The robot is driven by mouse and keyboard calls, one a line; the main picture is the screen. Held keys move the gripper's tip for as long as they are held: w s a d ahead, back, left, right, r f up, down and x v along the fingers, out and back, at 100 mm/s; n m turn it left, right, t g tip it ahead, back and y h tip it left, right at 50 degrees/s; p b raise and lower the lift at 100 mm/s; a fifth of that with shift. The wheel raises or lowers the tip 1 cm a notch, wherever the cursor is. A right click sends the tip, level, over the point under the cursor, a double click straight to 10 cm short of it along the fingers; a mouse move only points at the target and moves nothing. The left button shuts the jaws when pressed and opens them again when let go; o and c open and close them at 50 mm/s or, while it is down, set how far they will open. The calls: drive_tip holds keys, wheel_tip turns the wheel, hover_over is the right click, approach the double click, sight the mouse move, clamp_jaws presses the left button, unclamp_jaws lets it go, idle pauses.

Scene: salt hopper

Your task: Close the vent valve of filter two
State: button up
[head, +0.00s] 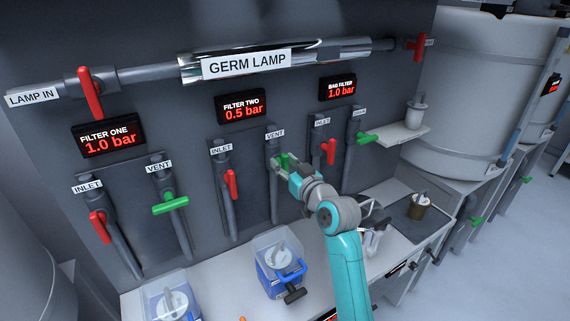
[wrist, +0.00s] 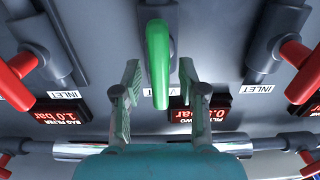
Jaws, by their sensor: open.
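The green vent handle of filter two (head: 284,159) is on the pipe under the VENT label, right of the filter two inlet. My gripper (head: 286,171) is at this handle and partly hides it in the head view. In the wrist view the green handle (wrist: 158,55) lies lengthwise between my two open fingers (wrist: 160,78), in line with its pipe in that picture. Gaps show on both sides of the handle, so neither finger visibly touches it. The filter two display (head: 241,107) reads 0.5 bar.
The red filter two inlet handle (head: 232,185) is left of my gripper. The red bag filter inlet handle (head: 331,151) and green vent handle (head: 367,138) are to the right. The filter one green vent handle (head: 170,204) sits crosswise. A blue container (head: 280,265) stands on the bench below.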

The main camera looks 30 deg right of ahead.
clamp_jaws()
